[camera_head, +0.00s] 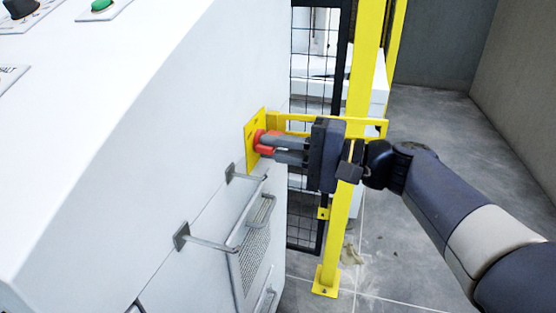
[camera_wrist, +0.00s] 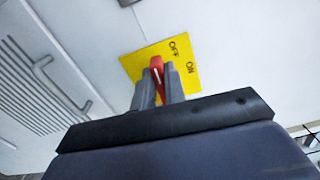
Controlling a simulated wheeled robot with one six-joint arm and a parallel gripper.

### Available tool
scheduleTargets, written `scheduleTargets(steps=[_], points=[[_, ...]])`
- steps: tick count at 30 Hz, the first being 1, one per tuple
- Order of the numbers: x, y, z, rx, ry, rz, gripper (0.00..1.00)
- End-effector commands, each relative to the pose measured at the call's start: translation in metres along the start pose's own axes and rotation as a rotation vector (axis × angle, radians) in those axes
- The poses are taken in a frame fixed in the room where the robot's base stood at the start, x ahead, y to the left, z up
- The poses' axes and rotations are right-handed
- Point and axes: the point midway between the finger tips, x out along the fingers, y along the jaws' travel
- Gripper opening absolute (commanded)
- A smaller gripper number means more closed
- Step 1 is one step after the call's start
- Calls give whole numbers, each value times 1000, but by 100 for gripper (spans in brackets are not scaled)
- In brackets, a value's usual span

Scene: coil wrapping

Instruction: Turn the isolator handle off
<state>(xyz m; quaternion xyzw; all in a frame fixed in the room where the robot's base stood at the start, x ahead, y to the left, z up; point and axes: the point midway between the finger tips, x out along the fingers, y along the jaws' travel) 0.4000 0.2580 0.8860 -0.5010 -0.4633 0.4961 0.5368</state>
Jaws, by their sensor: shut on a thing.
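The isolator handle (camera_head: 264,143) is red and sits on a yellow plate (camera_head: 252,132) on the side of the white cabinet. The wrist view also shows the red handle (camera_wrist: 157,64), with a white line along it, and the yellow plate (camera_wrist: 134,63) marked OFF and ON. The handle stands roughly upright in that view, to the left of both words. My gripper (camera_head: 271,148) is shut on the handle, with one grey finger on each side of it, as the wrist view also shows (camera_wrist: 158,82). The fingers hide part of the handle and plate.
The white cabinet (camera_head: 150,130) fills the left, with bar handles (camera_head: 210,242) sticking out below the plate. A yellow post (camera_head: 364,70) with a side bracket and black mesh fence (camera_head: 315,65) stands close to my gripper. Grey floor (camera_head: 440,130) is open at the right.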

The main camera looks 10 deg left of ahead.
Motion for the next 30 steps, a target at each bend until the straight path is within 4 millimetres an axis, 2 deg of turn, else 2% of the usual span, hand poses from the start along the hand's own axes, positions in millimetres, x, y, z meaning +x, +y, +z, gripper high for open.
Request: scheduleTargets(steps=[1,9,22,23,30], points=[[0,4,0,-18,-1,1,0],[0,3,0,-77,-1,2,0],[0,3,0,-85,-1,2,0],[0,3,0,-85,-1,2,13],[0,2,0,-84,-1,1,33]])
